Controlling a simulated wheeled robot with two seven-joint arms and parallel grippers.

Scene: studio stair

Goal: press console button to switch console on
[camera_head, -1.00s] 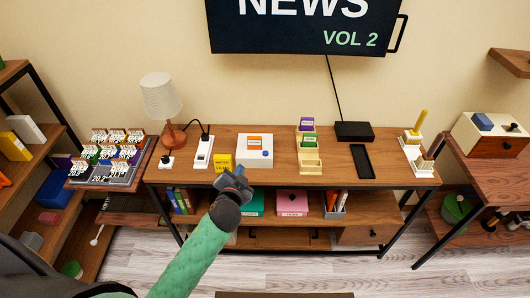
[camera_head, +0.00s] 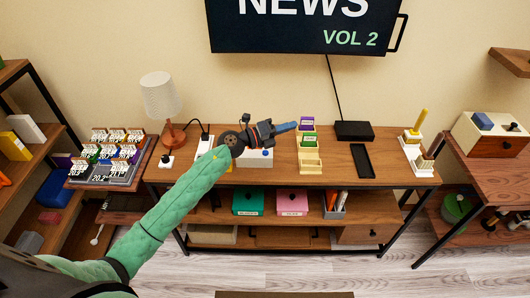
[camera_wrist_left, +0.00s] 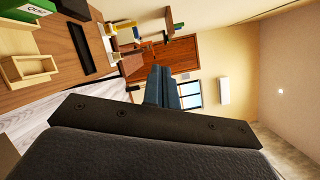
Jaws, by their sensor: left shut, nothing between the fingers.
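The console, a low white box (camera_head: 258,156), sits on the wooden sideboard, mostly hidden behind my left wrist and gripper. Its round blue button (camera_head: 265,153) shows on the front right, just under the gripper. My left gripper (camera_head: 295,126) is shut and empty. Its blue fingers point right, above the console's right side and towards the wooden cartridge holder (camera_head: 311,167). In the left wrist view the shut fingers (camera_wrist_left: 164,88) point away, with nothing between them. I cannot see any contact with the button. My right gripper is not in view.
The holder keeps purple and green cartridges. A black box (camera_head: 354,131) and a flat black slab (camera_head: 362,161) lie right of it. The TV (camera_head: 305,25) above shows "NEWS VOL 2". The sideboard's front right is clear.

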